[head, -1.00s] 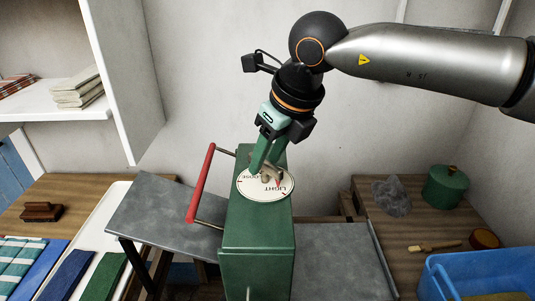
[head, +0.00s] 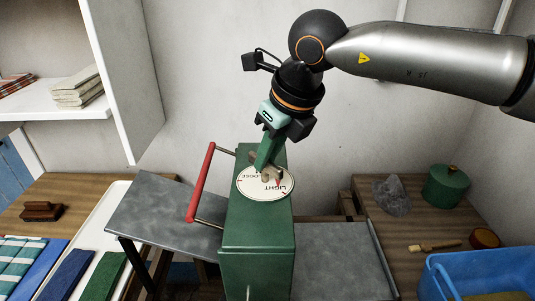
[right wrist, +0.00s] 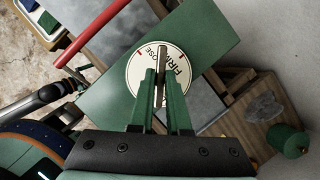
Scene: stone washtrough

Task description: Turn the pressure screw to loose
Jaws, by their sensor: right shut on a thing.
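The dial carries the words LOOSE and LIGHT in the head view, and FIRM shows in the right wrist view. My right gripper (head: 264,163) comes down from above, its green fingers shut on the screw's bar. In the right wrist view the bar (right wrist: 160,63) sits between the two fingers (right wrist: 160,88). The fingers cover part of the dial.
A red-gripped handle (head: 201,182) juts out left of the housing. Grey metal boards (head: 160,215) lie on both sides. A green lidded pot (head: 446,187), a grey lump (head: 391,196), a brush (head: 433,246) and a blue crate (head: 440,265) stand at right.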

